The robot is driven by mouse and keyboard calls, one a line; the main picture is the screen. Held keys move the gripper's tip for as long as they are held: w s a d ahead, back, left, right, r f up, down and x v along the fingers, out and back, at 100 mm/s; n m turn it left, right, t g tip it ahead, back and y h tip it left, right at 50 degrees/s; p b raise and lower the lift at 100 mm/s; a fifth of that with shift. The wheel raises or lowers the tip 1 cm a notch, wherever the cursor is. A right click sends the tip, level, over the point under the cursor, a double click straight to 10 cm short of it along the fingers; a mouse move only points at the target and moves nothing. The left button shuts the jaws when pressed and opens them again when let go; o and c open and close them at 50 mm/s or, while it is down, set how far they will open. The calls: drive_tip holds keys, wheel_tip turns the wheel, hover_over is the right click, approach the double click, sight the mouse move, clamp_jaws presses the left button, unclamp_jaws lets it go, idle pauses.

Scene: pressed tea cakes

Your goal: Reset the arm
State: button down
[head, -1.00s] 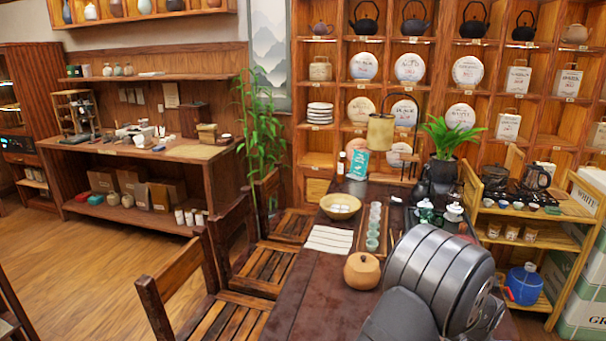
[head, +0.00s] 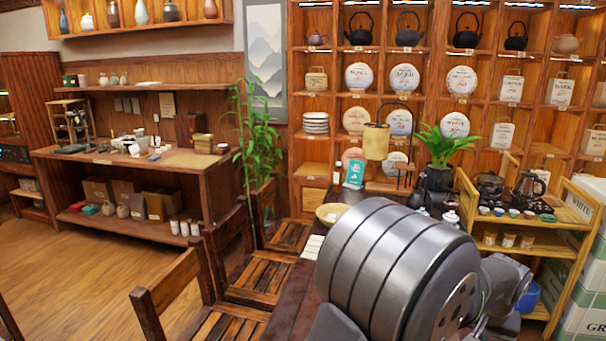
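A large grey ribbed link of my own arm fills the lower middle of the head view, over the dark tea table (head: 291,309). My gripper does not show in this view. Round pressed tea cakes in pale wrappers stand on the wall shelves, such as one at upper middle (head: 404,77) and one further right (head: 461,81). My arm hides most of the table top. A bowl (head: 332,213) is partly visible behind the arm, and a corner of a pale striped cloth (head: 313,247) shows at its left.
Slatted wooden chairs (head: 262,282) stand along the table's left side. A wooden cart (head: 565,240) with a kettle (head: 530,190) and cups stands at the right. A potted plant (head: 440,146) and a lantern (head: 376,141) stand at the back. Open floor (head: 80,280) lies at the left.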

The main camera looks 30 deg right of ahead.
drive_tip(key=shift+n, duration=0.7)
drive_tip(key=a+r, duration=0.1)
drive_tip(key=r, duration=0.1)
drive_tip(key=s+a+r, duration=0.1)
drive_tip(key=r, duration=0.1)
drive_tip(key=shift+a, duration=0.3)
drive_tip(key=c, duration=2)
unclamp_jaws()
drive_tip(key=shift+s, duration=0.1)
drive_tip(key=o, duration=1.8)
drive_tip(key=s+a+f+n+y, duration=0.1)
drive_tip(key=s, duration=0.1)
drive_tip(key=s+a+f, duration=0.1)
drive_tip(key=a, duration=0.1)
drive_tip(key=s+a+f+n+g+y, duration=0.1)
drive_tip(key=s+a, duration=0.1)
drive_tip(key=shift+s+a+n+y, duration=0.1)
drive_tip(key=shift+s+n+y, duration=0.2)
drive_tip(key=shift+s, duration=0.05)
drive_tip(key=shift+o, duration=1)
wheel_tip(320, 180, down, 9)
wheel_tip(320, 180, up, 10)
